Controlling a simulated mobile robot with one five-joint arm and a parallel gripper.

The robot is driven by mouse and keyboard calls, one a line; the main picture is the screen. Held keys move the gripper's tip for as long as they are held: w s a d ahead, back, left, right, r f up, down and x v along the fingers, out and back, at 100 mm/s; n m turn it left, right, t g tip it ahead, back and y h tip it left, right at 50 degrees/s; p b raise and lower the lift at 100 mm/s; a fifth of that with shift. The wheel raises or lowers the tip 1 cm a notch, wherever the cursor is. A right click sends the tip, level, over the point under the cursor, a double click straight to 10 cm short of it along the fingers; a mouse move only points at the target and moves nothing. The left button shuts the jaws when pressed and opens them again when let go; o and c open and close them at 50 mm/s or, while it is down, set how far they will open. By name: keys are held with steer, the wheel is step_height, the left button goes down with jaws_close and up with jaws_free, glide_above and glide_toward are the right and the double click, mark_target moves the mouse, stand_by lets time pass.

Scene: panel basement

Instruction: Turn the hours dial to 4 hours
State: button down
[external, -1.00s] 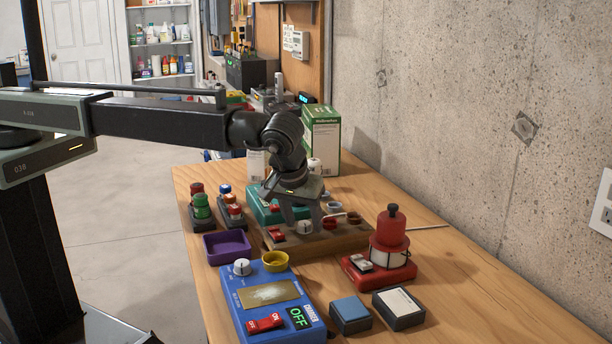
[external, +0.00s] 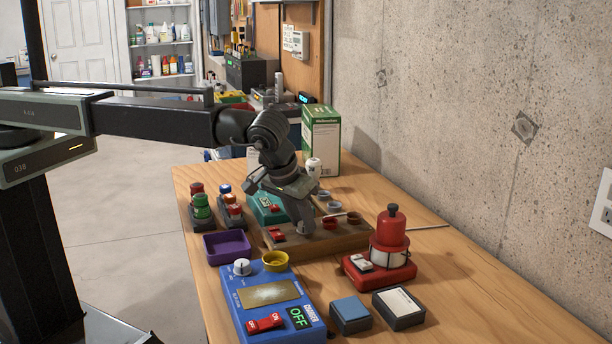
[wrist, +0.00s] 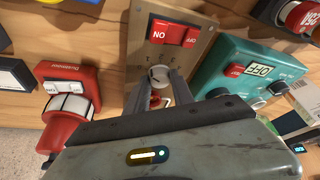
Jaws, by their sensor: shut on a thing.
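A wooden-edged board (external: 345,241) with a red rocker switch (external: 277,234) lies mid-bench. In the wrist view my gripper (wrist: 157,88) is shut on this dial, which is partly hidden by the fingers. No hours label is legible, so I cannot tell the dial's setting.
A blue charger (external: 287,285) with its own white knob (external: 242,267) stands in front. A red lantern-like device (external: 390,240) is at the right, a teal box (external: 266,207) behind, and a purple tray (external: 227,246) at the left.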

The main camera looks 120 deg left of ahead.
steer(key=m, duration=0.2)
steer(key=m+t+h, duration=0.1)
steer(key=m, duration=0.1)
steer(key=m+t, duration=0.1)
steer(key=m, duration=0.1)
steer(key=shift+s+a+h, duration=0.1)
steer(key=shift+s+h, duration=0.2)
steer(key=m+h, duration=0.1)
steer(key=m, duration=0.2)
steer(key=m+t, duration=0.1)
steer(key=m, duration=0.1)
steer(key=shift+a+m+h, duration=0.2)
steer(key=shift+m+h, duration=0.2)
steer(key=m+h, duration=0.1)
steer(key=m, duration=0.1)
steer(key=m+h, duration=0.1)
steer(key=m, duration=0.2)
steer(key=shift+a, duration=0.2)
steer(key=m+h, duration=0.1)
steer(key=m, duration=0.1)
steer(key=m+g, duration=0.1)
steer(key=m, duration=0.2)
steer(key=shift+a+m+h, duration=0.15)
steer(key=shift+m+h, duration=0.15)
steer(key=shift+h, duration=0.1)
steer(key=c, duration=1.1)
jaws_free()
steer(key=shift+w, duration=0.1)
